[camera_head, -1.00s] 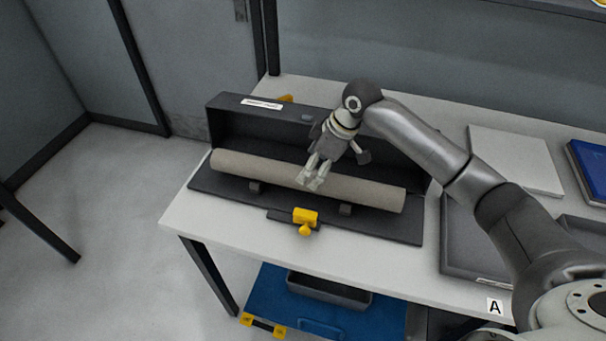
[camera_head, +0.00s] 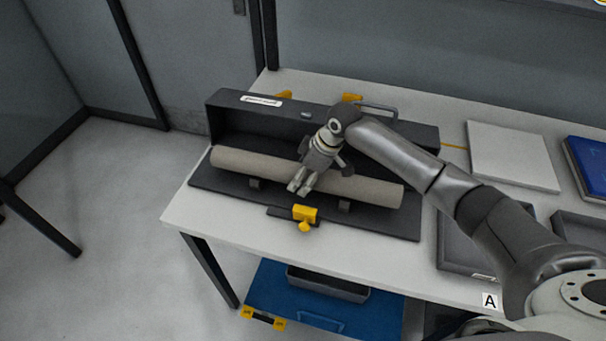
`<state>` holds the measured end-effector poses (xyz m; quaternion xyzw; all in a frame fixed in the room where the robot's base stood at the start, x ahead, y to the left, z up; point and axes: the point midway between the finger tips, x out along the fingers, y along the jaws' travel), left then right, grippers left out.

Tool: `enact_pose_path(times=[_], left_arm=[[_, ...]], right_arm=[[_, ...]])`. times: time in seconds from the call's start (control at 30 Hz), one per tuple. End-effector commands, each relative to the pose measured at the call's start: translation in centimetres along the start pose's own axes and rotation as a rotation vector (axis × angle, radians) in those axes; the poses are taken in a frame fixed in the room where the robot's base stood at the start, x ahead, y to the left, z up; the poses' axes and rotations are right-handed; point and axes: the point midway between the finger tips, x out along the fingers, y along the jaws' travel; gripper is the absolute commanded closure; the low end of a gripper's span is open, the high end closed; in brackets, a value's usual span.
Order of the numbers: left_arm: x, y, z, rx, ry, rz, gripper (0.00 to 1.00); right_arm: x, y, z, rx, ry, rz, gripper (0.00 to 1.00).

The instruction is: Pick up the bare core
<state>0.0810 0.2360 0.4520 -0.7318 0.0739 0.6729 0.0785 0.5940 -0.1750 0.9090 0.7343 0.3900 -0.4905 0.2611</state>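The bare core is a long grey-brown cylinder (camera_head: 245,163). It lies lengthwise in front of the dark open-fronted dispenser case (camera_head: 228,118), above its dark base plate (camera_head: 385,225). My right gripper (camera_head: 299,188) comes in from the right and points down at the middle of the core. Its fingers overlap the core in this view and hide a short stretch of it. I cannot tell whether they touch or straddle it, or how far apart they are. The core rests level with the base. My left gripper is not in view.
A yellow knob (camera_head: 304,214) sits at the base's front edge. A grey tray (camera_head: 455,245), a white slab (camera_head: 512,155) and a blue item (camera_head: 592,165) lie to the right on the white table (camera_head: 190,222). Below is a blue shelf (camera_head: 385,318) with a dark bin.

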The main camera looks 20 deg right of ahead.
Motion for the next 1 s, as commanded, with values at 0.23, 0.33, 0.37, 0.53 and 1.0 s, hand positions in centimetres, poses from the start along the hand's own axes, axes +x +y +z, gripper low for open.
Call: enact_pose_path(times=[0.23,0.33,0.37,0.53,1.0], left_arm=[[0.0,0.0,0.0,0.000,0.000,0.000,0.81],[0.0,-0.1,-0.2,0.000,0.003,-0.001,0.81],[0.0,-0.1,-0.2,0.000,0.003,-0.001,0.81],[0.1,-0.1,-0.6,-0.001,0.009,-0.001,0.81],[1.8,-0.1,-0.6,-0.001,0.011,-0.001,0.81]], right_arm=[[0.0,0.0,0.0,0.000,0.000,0.000,0.74],[-0.1,0.0,-0.1,0.000,0.002,0.001,0.76],[-0.1,0.0,-0.1,0.000,0.002,0.001,0.76],[-0.2,0.0,-0.1,-0.001,0.002,0.001,0.76],[-5.7,-2.2,-1.8,-0.006,0.005,0.003,0.76]])
